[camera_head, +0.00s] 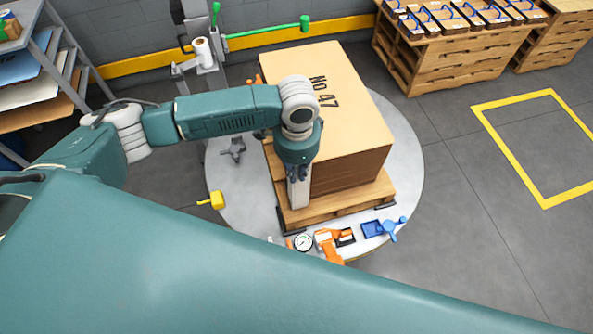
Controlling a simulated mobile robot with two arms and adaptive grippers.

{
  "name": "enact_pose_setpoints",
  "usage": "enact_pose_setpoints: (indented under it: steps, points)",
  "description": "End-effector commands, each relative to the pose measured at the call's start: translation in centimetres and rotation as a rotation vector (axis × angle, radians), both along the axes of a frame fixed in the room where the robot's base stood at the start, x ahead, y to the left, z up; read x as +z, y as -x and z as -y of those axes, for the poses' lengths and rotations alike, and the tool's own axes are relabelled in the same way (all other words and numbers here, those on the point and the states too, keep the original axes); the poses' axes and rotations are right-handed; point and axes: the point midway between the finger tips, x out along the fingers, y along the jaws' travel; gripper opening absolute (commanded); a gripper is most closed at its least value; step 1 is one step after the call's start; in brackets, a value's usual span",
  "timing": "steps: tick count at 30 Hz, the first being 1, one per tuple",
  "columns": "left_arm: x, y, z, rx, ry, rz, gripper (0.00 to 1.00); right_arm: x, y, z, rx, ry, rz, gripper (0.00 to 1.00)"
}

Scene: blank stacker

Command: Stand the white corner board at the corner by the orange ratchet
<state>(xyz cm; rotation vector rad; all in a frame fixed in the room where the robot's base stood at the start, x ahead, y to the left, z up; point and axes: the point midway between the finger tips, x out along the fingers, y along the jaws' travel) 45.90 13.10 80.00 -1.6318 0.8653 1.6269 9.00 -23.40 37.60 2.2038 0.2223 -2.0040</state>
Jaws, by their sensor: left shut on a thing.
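A large brown carton (350,110) marked "NO 47" stands on a wooden pallet (345,205) on a round grey turntable (405,165). My left gripper (298,174) points down at the carton's near left corner. It is shut on the white corner board (299,194), which is upright there; whether it touches the carton or pallet I cannot tell. An orange hand tool (328,242) lies at the turntable's near edge. A small orange piece (258,80) shows by the carton's far left corner; I cannot tell which orange thing is the ratchet. My right gripper is out of view.
A round gauge (303,242) and blue tools (383,228) lie along the turntable's near edge. A yellow tool (214,200) is at its left edge. A wrapping mast (200,40) stands behind. Shelves (55,70) are left.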

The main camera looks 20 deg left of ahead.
Motion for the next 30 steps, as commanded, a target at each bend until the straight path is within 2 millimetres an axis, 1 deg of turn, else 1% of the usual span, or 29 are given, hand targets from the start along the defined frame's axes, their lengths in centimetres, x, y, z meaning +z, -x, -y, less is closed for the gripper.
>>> enact_pose_setpoints:
  steps: [1, 29, 30]
  points:
    - [0.0, -0.42, -0.33, 0.006, -0.005, 0.01, 0.0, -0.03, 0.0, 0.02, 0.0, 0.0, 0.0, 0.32]
    - [-0.74, -0.41, -0.55, 0.009, -0.009, 0.007, 0.0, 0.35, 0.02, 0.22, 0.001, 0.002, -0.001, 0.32]
    - [-0.74, -0.43, -0.54, 0.009, -0.009, 0.007, 0.18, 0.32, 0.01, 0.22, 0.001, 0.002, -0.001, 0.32]
